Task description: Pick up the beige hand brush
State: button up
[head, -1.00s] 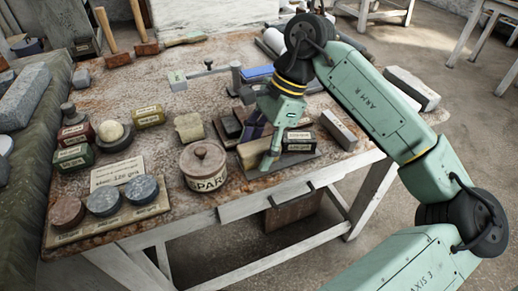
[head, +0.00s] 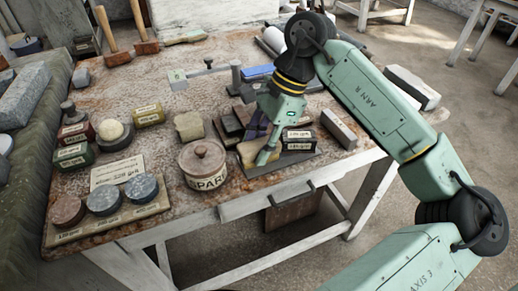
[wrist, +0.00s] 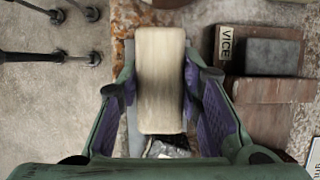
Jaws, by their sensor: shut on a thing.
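The beige hand brush (wrist: 160,75) lies lengthwise between the two purple-padded fingers of my gripper (wrist: 159,90) in the wrist view. The fingers are shut on its long sides. In the head view, my gripper (head: 262,145) is low over the front edge of the workbench, and part of the brush (head: 248,153) shows to the left of the near finger. The rest of the brush is hidden behind the gripper. I cannot tell whether the brush touches the surface below.
A lidded pot (head: 203,165) stands close to the left of my gripper. Labelled dark boxes (head: 299,139) and a grey stone block (head: 340,129) are on the right. Brown blocks (head: 231,126) lie behind the brush. The bench's front edge (head: 300,180) is near.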

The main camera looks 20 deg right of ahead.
aim_at(254, 145)
jog(key=shift+r+b, duration=0.35)
jog(key=shift+r, duration=0.2)
notch_tip(254, 145, up, 2)
jog(key=shift+r+b, duration=0.15)
jog(key=shift+b, duration=0.3)
jog(key=s+a+r+b, duration=0.1)
jog(key=s+b, duration=0.3)
jog(key=s, duration=1.2)
jog(key=shift+a+r, duration=0.3)
jog(key=shift+a, duration=0.15)
jog(key=o, duration=0.6)
jog(key=c, duration=0.4)
jog(key=shift+c, duration=0.3)
